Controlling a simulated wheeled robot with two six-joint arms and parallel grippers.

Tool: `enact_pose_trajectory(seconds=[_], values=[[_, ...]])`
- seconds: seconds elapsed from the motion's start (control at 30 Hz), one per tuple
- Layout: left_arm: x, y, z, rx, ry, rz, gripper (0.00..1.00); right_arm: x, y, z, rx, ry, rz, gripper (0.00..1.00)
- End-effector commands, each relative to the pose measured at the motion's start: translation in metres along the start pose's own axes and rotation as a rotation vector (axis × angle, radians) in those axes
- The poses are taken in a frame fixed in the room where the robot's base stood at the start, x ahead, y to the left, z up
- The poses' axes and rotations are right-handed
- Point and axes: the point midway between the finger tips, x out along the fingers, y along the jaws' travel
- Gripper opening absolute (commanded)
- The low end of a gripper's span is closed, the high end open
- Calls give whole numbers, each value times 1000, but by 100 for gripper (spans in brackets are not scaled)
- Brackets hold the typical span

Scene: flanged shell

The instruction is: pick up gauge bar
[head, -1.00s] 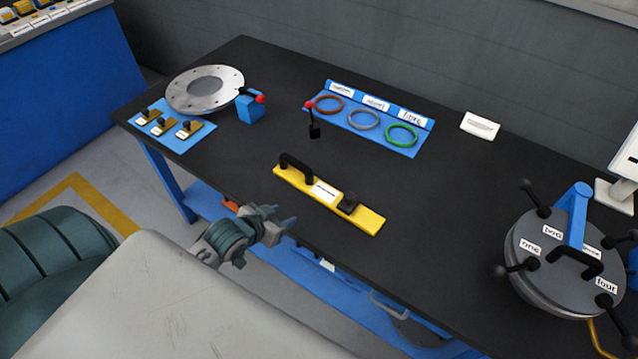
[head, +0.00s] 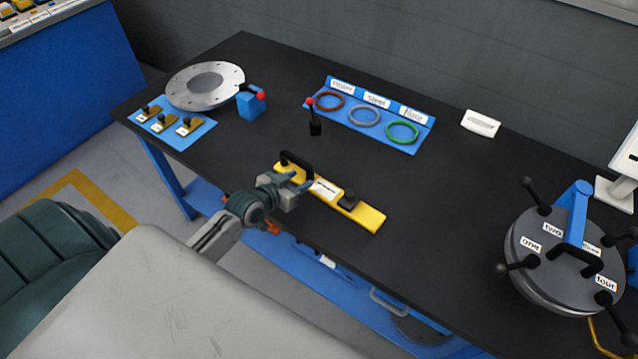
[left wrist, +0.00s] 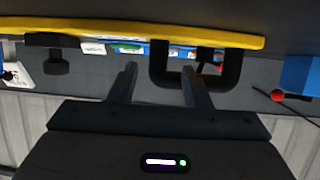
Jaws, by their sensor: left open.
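The gauge bar (head: 352,208) is a yellow bar lying on the dark table, with a black handle near its left end, a white label and a black knob towards its right end. My left gripper (head: 304,180) is at the bar's left end, close to the handle, and partly covers that end. In the left wrist view the bar (left wrist: 130,32) runs across the top, and the black handle (left wrist: 234,72) stands beyond the open fingers of the gripper (left wrist: 160,78). I cannot tell whether the fingers touch the handle. My right gripper is not in view.
A blue tray (head: 372,142) with coloured rings lies behind the bar. A small black post with a red ball (head: 316,128) stands nearer. A steel flange (head: 182,98) is at the back left, and a grey lidded vessel (head: 535,270) at the right.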

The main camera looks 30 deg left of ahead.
Motion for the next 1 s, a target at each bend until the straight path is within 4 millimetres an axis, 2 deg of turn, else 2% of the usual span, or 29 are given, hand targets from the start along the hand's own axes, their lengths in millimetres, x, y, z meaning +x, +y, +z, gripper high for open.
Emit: enact_pose_trajectory(seconds=[0.1, 0.2, 0.5, 0.73, 1.0], values=[[19, 2, 2, -5, 1, -1, 44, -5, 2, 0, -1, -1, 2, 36], [29, 2, 2, -2, 1, -1, 44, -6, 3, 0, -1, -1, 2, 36], [34, 2, 4, 0, 0, 0, 44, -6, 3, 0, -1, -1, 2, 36], [34, 2, 3, 0, 0, 0, 0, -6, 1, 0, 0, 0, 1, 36], [34, 2, 1, 0, 4, 0, 0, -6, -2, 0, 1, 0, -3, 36]])
